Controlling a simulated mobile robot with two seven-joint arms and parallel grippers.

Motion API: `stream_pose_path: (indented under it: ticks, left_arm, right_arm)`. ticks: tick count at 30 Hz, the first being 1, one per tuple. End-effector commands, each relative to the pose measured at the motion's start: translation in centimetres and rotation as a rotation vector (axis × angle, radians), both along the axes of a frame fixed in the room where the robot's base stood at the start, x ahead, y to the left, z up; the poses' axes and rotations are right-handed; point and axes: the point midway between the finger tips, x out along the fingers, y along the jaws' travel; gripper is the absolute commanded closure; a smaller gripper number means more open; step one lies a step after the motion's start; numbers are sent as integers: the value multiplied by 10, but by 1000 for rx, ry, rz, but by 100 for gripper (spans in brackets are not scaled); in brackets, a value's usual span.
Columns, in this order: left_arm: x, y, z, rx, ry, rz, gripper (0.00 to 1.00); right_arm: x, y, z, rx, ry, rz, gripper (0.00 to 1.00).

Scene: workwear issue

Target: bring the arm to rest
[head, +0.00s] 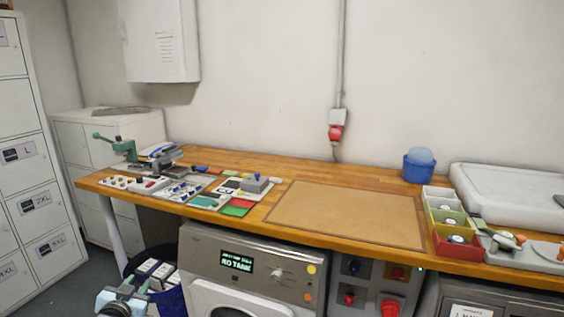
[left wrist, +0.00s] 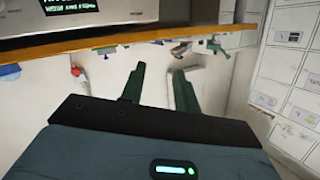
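My left gripper (head: 130,285) shows at the bottom left of the head view, low in front of the worktop and beside a dark bin. In the left wrist view its two dark green fingers (left wrist: 159,88) stand apart with nothing between them, so it is open and empty. The wrist picture looks turned over, with the worktop edge (left wrist: 100,42) running across its upper part. My right gripper is in neither view.
The wooden worktop (head: 345,242) carries a brown mat (head: 345,210), several small trays, a blue tub (head: 419,168) and a green-handled press (head: 122,147). A bin (head: 170,300) with white boxes and a machine (head: 225,262) stand below. Lockers (head: 20,110) line the left.

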Motion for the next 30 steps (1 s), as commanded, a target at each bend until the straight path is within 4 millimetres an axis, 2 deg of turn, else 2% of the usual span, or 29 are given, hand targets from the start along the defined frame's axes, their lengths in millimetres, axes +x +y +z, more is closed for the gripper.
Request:
stream_pose_path:
  ticks: [1,3,8,11,14,18,21,25,30]
  left_arm:
    - [-2,3,-8,46,46,6,68]
    - [-17,-7,-29,41,77,-9,68]
    - [-53,-30,-69,18,127,-39,68]
    - [-82,-46,-97,-2,168,-60,68]
    - [-119,-65,-126,-26,216,-82,68]
    - [-188,-96,-168,-74,299,-112,68]
    - [-240,-116,-191,-113,359,-128,68]
    - [-309,-141,-210,-167,435,-140,68]
    - [-391,-166,-218,-234,526,-139,68]
  right_arm:
    - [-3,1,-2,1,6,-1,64]
    - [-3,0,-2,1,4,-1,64]
    - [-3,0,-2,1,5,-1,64]
    - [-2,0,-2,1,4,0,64]
    - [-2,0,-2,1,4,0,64]
    - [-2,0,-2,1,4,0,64]
    - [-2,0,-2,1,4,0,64]
    - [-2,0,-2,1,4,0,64]
    - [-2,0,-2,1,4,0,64]
